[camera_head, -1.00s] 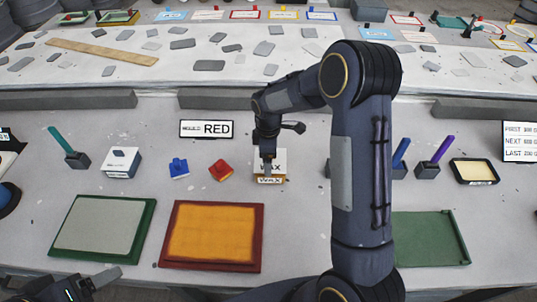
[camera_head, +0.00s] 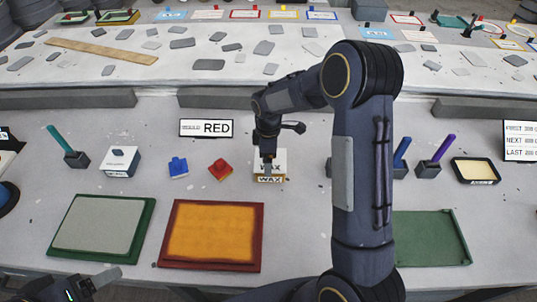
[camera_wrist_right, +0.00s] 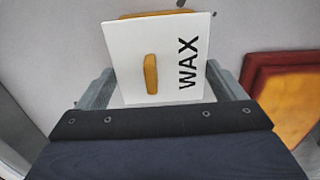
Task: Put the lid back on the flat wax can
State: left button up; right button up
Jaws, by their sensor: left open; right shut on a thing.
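The wax lid (camera_head: 281,157) is a white square plate with black WAX lettering. In the right wrist view the lid (camera_wrist_right: 125,50) shows its orange bar handle and sits between the fingers of my right gripper (camera_wrist_right: 163,90), which is shut on it. The flat wax can (camera_head: 270,180), yellow with a WAX label, is directly under the lid in the head view. An orange edge of the can (camera_wrist_right: 160,14) shows past the lid. I cannot tell whether lid and can touch all round. My left gripper (camera_head: 95,284) is open and empty at the lower left.
A red block (camera_head: 220,169) and a blue block (camera_head: 178,168) stand left of the can. A red-framed orange mould (camera_head: 258,240) lies in front. A white box (camera_head: 121,160) is farther left. My right arm hides part of the table right of the can.

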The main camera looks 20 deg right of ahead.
jog(key=shift+f+b, duration=0.75)
jog(key=shift+f, duration=0.15)
jog(key=o, duration=0.8)
jog(key=shift+c, duration=0.2)
jog(key=shift+r+p, duration=0.85)
jog(key=shift+r, duration=0.25)
jog(key=shift+s+a+r+p, duration=0.1)
jog(key=shift+s+r+p, duration=0.05)
jog(key=shift+r+p, duration=1.35)
jog(key=shift+r, duration=0.65)
